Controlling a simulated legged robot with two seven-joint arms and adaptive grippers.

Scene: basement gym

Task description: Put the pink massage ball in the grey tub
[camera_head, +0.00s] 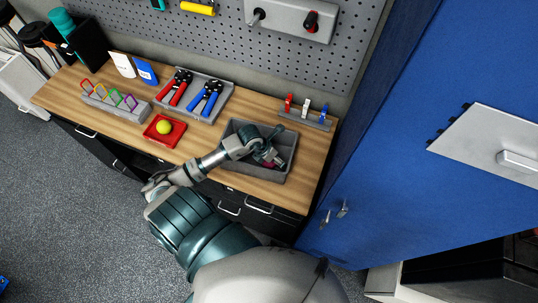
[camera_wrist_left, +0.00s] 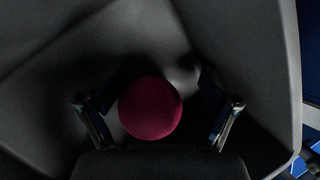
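The grey tub (camera_head: 287,172) stands at the right part of the wooden bench. My left gripper (camera_head: 268,158) reaches down into it. In the left wrist view the dark pink massage ball (camera_wrist_left: 150,108) lies between the two fingers of my left gripper (camera_wrist_left: 158,118). The fingers are apart, with a gap on each side of the ball. The dark grey tub (camera_wrist_left: 265,60) surrounds the ball in this view. In the head view the gripper hides most of the ball. My right gripper is not in view.
A red tray (camera_head: 178,139) with a yellow ball (camera_head: 164,127) sits left of the tub. A grey tray (camera_head: 216,112) with red and blue pliers lies behind. A rack (camera_head: 305,118) with small clamps stands behind the tub. A blue cabinet (camera_head: 420,70) rises at right.

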